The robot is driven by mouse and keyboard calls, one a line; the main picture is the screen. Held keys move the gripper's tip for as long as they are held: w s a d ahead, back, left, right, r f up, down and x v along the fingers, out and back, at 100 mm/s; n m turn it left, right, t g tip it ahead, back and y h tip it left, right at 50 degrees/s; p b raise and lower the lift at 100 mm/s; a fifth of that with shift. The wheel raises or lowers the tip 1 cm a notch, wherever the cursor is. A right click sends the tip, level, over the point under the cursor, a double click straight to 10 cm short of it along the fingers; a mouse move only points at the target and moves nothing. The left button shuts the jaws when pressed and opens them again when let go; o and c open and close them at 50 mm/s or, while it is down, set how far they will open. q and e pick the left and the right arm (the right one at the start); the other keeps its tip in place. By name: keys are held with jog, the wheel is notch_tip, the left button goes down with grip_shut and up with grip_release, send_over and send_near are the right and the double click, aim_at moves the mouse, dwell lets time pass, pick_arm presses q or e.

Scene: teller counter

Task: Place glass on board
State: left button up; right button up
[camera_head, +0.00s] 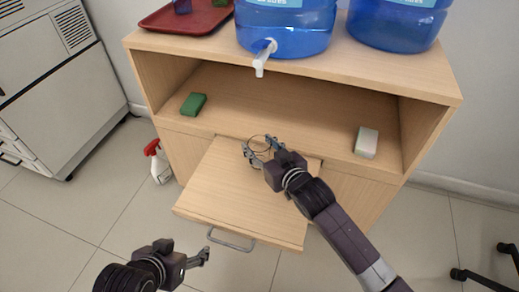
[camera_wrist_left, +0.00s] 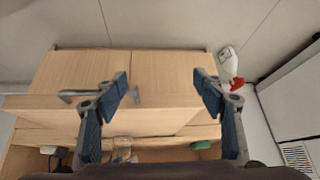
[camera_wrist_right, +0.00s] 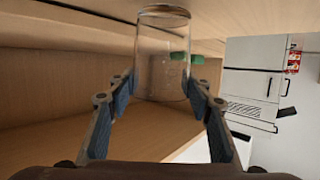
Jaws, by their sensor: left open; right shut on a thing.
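A clear glass (camera_head: 259,139) is between the fingers of my right gripper (camera_head: 258,150), over the back end of the pull-out board (camera_head: 235,195). In the right wrist view the glass (camera_wrist_right: 163,50) stands between both fingers of my right gripper (camera_wrist_right: 162,92), which is shut on it. Whether its base touches the board cannot be told. My left gripper (camera_head: 203,256) is open and empty, in front of the cabinet and left of the board's handle (camera_head: 231,241). In the left wrist view my left gripper (camera_wrist_left: 162,84) shows its fingers wide apart, with the board beyond.
The open shelf behind the board holds a green block (camera_head: 194,104) at left and a white block (camera_head: 366,142) at right. Two blue water jugs (camera_head: 285,28) (camera_head: 398,25) and a red tray (camera_head: 187,17) stand on top. A spray bottle (camera_head: 159,164) stands on the floor.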

pick_arm(q)
jog(key=shift+w+d+r+t, duration=0.15)
jog(key=shift+w+r+t, duration=0.1)
jog(key=shift+w, duration=0.2)
jog(key=shift+w+d+r+t, duration=0.1)
jog(key=shift+w+r+t, duration=0.15)
jog(key=shift+w, duration=0.2)
pick_arm(e)
jog(key=shift+f, duration=0.35)
jog(key=shift+f, duration=0.1)
jog(key=o, duration=1.3)
jog(key=shift+c, duration=0.2)
